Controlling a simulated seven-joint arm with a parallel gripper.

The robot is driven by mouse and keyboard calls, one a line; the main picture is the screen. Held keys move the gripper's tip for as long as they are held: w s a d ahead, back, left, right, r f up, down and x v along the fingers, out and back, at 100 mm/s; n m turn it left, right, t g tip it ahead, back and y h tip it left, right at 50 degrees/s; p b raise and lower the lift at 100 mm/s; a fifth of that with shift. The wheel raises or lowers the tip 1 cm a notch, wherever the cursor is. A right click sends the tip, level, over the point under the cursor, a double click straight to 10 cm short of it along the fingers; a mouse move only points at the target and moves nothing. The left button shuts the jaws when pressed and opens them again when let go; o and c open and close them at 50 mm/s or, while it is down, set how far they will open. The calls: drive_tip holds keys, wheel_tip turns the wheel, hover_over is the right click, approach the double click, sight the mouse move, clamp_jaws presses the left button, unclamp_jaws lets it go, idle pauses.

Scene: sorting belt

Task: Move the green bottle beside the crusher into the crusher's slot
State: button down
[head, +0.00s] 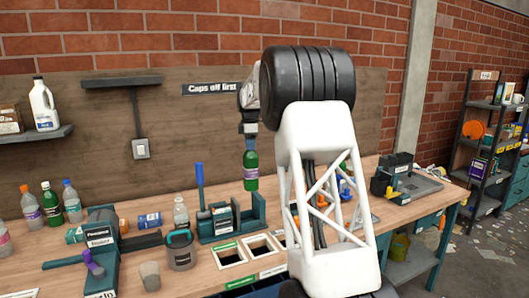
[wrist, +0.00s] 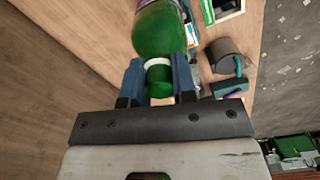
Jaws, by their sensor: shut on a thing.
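A green bottle (head: 251,162) with a pale purple label hangs upright below my gripper (head: 249,142). My gripper is shut on its neck, just under the green cap; in the wrist view the blue fingers (wrist: 158,82) sit on both sides of the cap and white collar, with the bottle body (wrist: 158,28) beyond. A teal device with a blue lever (head: 199,182) and a white label (head: 223,217), likely the crusher, stands on the bench. The bottle appears above its right end in the head view; the height gap and the slot are hard to tell.
Another green bottle (head: 50,205) stands at the left among other bottles. A second teal labelled device (head: 102,243) is at the front left. A dark grey pot (head: 181,252) and framed bench openings (head: 228,255) are in front. My arm hides part of the bench's right side.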

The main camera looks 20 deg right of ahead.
sight(251, 165)
drive_tip(key=shift+w+a+r, duration=0.2)
drive_tip(key=shift+a+r, duration=0.1)
drive_tip(key=shift+a, duration=0.25)
drive_tip(key=shift+w+a+r, duration=0.2)
drive_tip(key=shift+a+r, duration=0.05)
drive_tip(key=shift+a, duration=0.3)
drive_tip(key=shift+f, duration=0.2)
wheel_tip(251, 165, down, 17)
drive_tip(key=shift+r, duration=0.2)
idle(0.9)
drive_tip(key=shift+f, duration=0.85)
idle(1.1)
drive_tip(key=c, duration=0.8)
unclamp_jaws()
drive_tip(key=shift+c, duration=0.2)
wheel_tip(251, 165, up, 8)
